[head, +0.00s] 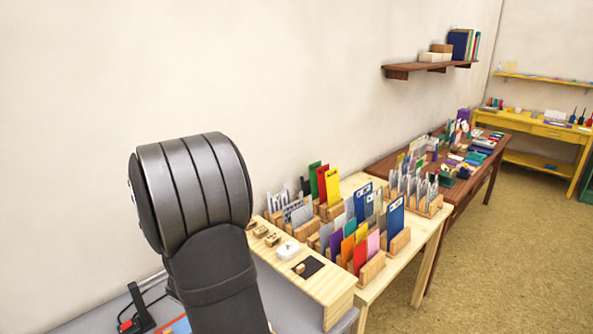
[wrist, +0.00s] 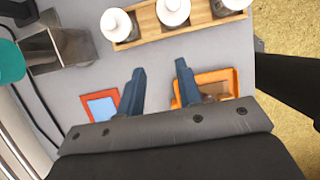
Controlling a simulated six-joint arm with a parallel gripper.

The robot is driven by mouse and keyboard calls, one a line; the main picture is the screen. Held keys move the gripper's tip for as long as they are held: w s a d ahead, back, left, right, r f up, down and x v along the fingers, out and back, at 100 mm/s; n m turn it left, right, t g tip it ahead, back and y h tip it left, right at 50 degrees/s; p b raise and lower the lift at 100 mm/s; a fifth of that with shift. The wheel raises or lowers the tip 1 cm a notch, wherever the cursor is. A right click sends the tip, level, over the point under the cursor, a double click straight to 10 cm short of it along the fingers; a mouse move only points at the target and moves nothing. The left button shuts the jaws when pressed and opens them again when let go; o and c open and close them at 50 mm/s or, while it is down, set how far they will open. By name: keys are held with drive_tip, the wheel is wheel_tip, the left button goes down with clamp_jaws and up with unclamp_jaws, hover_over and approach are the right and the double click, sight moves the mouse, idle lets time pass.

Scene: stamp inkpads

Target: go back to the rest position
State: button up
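My gripper (wrist: 160,67) shows in the wrist view with its two blue-grey fingers apart and nothing between them. It is above a grey tabletop (wrist: 98,78). A red-framed pad with a blue face (wrist: 101,106) is left of the fingers. An orange tray (wrist: 236,76) with brown contents is at the right finger, partly hidden by it and by the gripper body. Whether the finger touches the tray I cannot tell. In the head view my arm fills the left foreground and the gripper is out of sight.
A wooden rack (wrist: 147,22) with white-topped round items is beyond the fingers. A metal holder (wrist: 72,51) and a teal object (wrist: 10,62) are at left. In the head view, a pale wooden table (head: 424,235) with card racks stands right of my arm, along the wall.

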drive_tip(key=a+f, duration=0.1)
drive_tip(key=a, duration=0.1)
drive_tip(key=a+f, duration=0.2)
drive_tip(key=a, duration=0.1)
drive_tip(key=a+f, duration=0.2)
drive_tip(key=a, duration=0.1)
drive_tip(key=shift+a+f, duration=0.25)
drive_tip(key=shift+f, duration=0.65)
drive_tip(key=shift+r, duration=0.5)
drive_tip(key=w+d+r, duration=0.2)
drive_tip(key=d+r, duration=0.6)
drive_tip(key=shift+d, duration=0.15)
